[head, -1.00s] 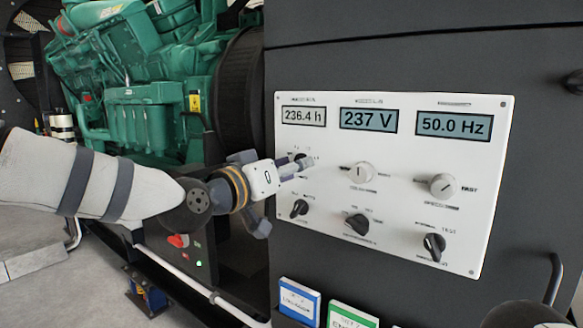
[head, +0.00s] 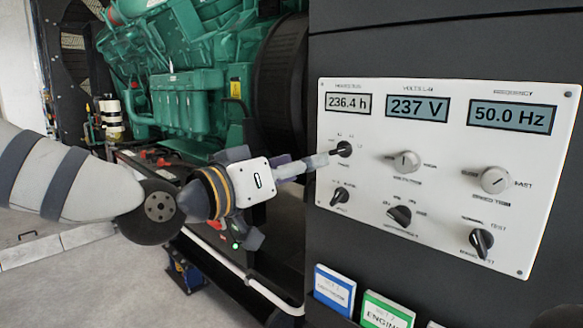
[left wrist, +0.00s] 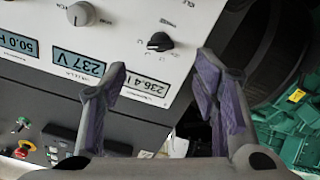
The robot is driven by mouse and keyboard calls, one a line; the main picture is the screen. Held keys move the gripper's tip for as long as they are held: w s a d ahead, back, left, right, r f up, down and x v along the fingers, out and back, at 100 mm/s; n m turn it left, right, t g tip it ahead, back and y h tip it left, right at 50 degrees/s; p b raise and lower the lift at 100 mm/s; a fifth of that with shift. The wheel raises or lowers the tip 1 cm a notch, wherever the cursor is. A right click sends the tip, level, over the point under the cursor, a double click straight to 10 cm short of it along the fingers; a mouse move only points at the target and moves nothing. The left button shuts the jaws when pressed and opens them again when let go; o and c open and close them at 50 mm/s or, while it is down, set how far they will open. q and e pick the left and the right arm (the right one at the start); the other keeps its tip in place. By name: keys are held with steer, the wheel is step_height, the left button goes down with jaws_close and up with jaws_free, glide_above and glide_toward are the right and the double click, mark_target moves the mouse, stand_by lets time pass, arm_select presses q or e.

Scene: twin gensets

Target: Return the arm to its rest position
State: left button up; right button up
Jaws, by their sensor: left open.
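My left gripper (head: 322,160) is in front of the left edge of the white control panel (head: 440,228), just left of the upper-left black knob (head: 344,149). Its fingers are open and empty; they show apart in the left wrist view (left wrist: 160,72). There the black knob (left wrist: 160,42) appears upside down beyond the gap between the fingers, with no finger on it. My left arm reaches in from the left, roughly level. My right gripper is in neither view.
The panel has readouts of 236.4 h, 237 V (head: 417,108) and 50.0 Hz above several knobs. A green engine (head: 185,80) stands behind my left gripper. Blue and green label boxes (head: 387,311) sit below the panel. Grey floor (head: 90,275) is open at lower left.

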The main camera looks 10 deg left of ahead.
arm_select(q)
steer(key=shift+v, duration=1.05)
steer(key=s+a+f+n+g+y, duration=0.1)
steer(key=s+f+g+y, duration=0.2)
steer(key=f, duration=0.8)
steer(key=s+f+n+g, duration=0.15)
steer(key=s+f, duration=0.35)
steer(key=f, duration=0.7)
steer(key=s+a+f+g+y, duration=0.15)
steer(key=s+f+g, duration=0.25)
steer(key=f, duration=0.7)
steer(key=s+a+f+g+y, duration=0.3)
steer(key=s+a+f, duration=0.1)
steer(key=s+f, duration=0.75)
steer(key=s+a+f+g+y, duration=0.1)
steer(key=s+a, duration=0.3)
steer(key=s, duration=0.7)
steer(key=s+a+f+g+y, duration=0.2)
steer(key=s+a+g, duration=0.2)
steer(key=s, duration=0.6)
steer(key=shift+s+a+n+p, duration=0.35)
steer(key=shift+a, duration=0.05)
